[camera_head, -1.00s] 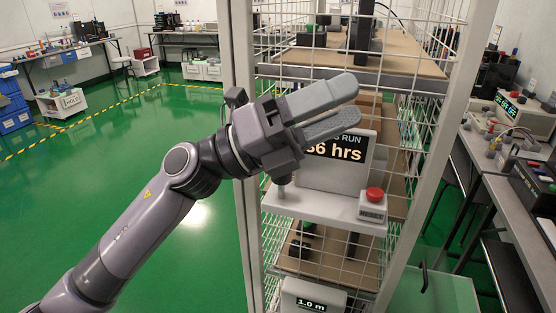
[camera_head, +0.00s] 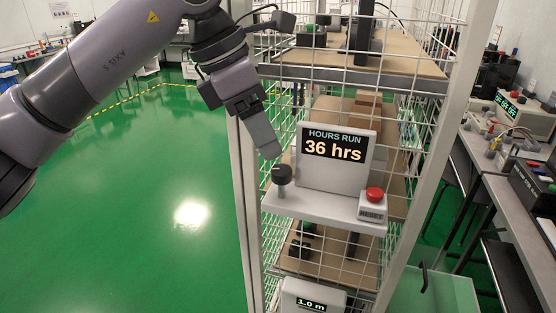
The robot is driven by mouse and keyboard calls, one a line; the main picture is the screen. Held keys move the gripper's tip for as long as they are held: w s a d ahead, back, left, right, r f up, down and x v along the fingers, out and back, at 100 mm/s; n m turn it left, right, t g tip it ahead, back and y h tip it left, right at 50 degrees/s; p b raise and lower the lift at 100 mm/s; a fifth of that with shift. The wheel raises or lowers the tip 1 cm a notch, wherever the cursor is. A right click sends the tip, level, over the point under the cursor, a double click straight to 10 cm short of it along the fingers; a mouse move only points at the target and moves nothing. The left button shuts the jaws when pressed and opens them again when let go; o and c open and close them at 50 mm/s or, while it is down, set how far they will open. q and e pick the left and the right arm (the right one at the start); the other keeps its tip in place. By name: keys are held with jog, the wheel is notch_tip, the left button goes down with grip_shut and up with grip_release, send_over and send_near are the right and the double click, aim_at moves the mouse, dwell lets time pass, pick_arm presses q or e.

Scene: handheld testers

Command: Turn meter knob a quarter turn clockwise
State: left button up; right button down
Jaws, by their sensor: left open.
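The meter (camera_head: 337,173) is a pale panel reading "HOURS RUN 36 hrs", standing on a white shelf on the wire cage. A dark round knob (camera_head: 282,174) on a short metal stem stands at the shelf's left end. My left gripper (camera_head: 268,148) points down just above and slightly left of the knob. A small gap shows between fingertip and knob, though depth is hard to judge. The fingers overlap in this view, and nothing shows between them. My right gripper is not in view.
A red button (camera_head: 375,194) on a white box stands at the shelf's right end. A lower display (camera_head: 311,304) reads "1.0 m". Wire mesh and cage posts (camera_head: 242,200) surround the shelf. Green floor (camera_head: 150,220) lies open at left. A bench (camera_head: 500,190) with testers stands at right.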

aim_at(282, 169)
pick_arm(q)
jog(key=x, duration=0.6)
jog(key=shift+d+f, duration=0.15)
jog(key=shift+d, duration=0.05)
jog(key=c, duration=1)
jog(key=shift+p, duration=0.3)
jog(key=shift+c, duration=0.2)
jog(key=m+g+p, duration=0.1)
jog(key=m, duration=0.1)
jog(key=shift+m, duration=0.3)
jog(key=shift+w+m+g+p, duration=0.1)
jog(key=shift+m+g+p, duration=0.4)
jog(key=shift+m, duration=0.5)
